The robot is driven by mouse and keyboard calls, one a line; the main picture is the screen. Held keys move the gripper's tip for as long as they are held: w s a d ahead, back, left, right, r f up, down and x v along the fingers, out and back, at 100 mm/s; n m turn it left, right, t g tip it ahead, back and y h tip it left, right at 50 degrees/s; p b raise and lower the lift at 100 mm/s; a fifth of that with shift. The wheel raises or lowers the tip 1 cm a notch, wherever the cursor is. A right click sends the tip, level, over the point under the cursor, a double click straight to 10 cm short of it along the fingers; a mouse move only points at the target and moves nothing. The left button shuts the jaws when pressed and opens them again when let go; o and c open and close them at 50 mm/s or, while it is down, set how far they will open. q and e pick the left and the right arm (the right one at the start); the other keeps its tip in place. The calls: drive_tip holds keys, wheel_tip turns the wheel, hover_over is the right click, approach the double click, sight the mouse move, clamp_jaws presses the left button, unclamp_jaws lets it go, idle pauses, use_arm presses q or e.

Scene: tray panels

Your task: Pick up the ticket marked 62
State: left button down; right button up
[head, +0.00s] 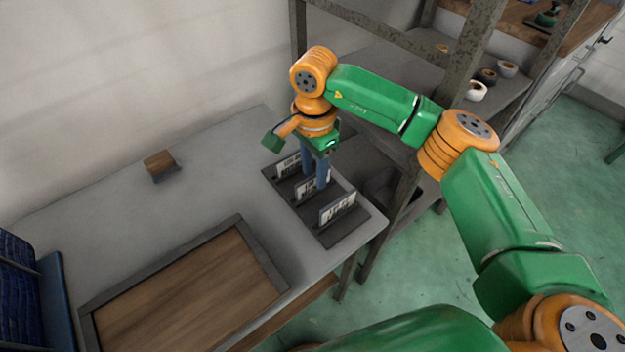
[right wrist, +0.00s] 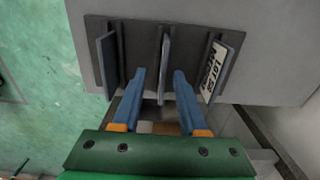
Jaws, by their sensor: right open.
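A dark tray (head: 359,222) on the grey table holds three upright tickets in a row: a near one (head: 338,208), a middle one (head: 304,189) and a far one (head: 287,166). My left gripper is out of view.
A framed wooden panel (head: 94,333) lies on the table's near side, and a small brown-and-grey block (head: 160,166) stands farther back. A metal shelf frame (head: 398,215) rises close to the tray's right. The table between block and tray is clear.

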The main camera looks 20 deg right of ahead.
sight(313, 184)
drive_tip(key=f, duration=0.2)
drive_tip(key=shift+w+f, duration=0.3)
drive_tip(key=shift+f, duration=0.1)
drive_tip(key=shift+s+r, duration=0.1)
drive_tip(key=shift+c, duration=1.1)
clamp_jaws()
